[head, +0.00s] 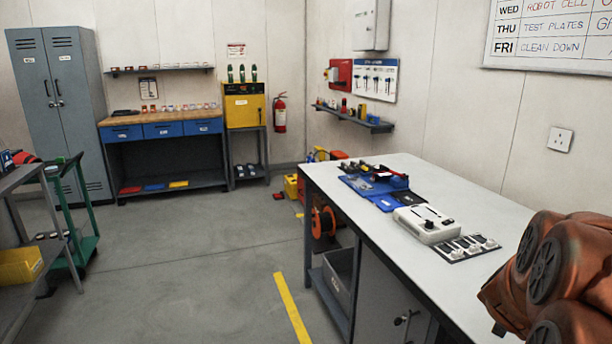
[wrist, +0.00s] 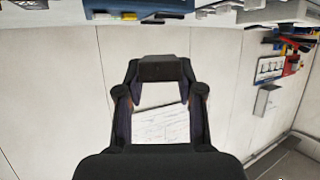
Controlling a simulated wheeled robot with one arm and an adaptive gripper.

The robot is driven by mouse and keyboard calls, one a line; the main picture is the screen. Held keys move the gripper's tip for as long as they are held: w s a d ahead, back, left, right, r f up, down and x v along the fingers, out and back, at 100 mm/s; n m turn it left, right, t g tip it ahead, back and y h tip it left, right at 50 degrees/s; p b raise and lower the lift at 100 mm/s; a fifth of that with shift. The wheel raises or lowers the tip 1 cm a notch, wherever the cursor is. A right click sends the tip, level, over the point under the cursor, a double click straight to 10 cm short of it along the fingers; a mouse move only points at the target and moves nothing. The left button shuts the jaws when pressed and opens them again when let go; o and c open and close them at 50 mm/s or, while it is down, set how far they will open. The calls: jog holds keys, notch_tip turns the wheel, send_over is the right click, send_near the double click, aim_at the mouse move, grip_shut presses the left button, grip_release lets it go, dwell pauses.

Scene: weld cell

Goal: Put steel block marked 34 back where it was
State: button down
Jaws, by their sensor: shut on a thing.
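In the wrist view my gripper (wrist: 161,86) is shut on a dark block (wrist: 162,68), which spans the gap between the two fingertips. No number can be read on the block, so I cannot tell from its face whether it is the one marked 34. The head view does not show my gripper or the held block. The wrist view appears upside down, with the wall behind the gripper and the workbench edge along the top.
A white-topped workbench (head: 449,178) stands at right, carrying a blue tray (head: 372,186), a grey control box (head: 427,224) and a switch strip (head: 468,247). A wall shelf (head: 356,118) holds small items. A wooden-topped bench (head: 160,129) stands at the back. The middle floor is clear.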

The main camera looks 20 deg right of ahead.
jog(key=w+a+r+n+t+y+p, duration=0.2)
jog(key=w+a, duration=0.8)
jog(key=w+a+r+n+t+y+p, duration=0.1)
jog(key=w+a+r+n+t+p, duration=0.15)
jog(key=w+a, duration=0.65)
jog(key=w+a+r+n+y+p, duration=0.1)
jog(key=w+a, duration=0.1)
jog(key=a, duration=0.6)
jog(key=w+a+r+n+t+y+p, duration=0.1)
jog(key=w+a+n+y, duration=0.1)
jog(key=a, duration=0.7)
jog(key=w+a+r+n+t+y+p, duration=0.1)
jog(key=w+a, duration=0.3)
jog(key=a, duration=0.4)
jog(key=shift+a+r+y, duration=0.25)
jog(key=shift+r+y, duration=0.05)
jog(key=shift+y, duration=0.1)
notch_tip(320, 180, down, 14)
jog(key=w+n+y, duration=0.2)
jog(key=n+y, duration=0.1)
jog(key=y, duration=0.1)
jog(key=shift+w+r+n+t, duration=0.25)
jog(key=shift+w+n+t, duration=0.1)
jog(key=shift+w, duration=0.05)
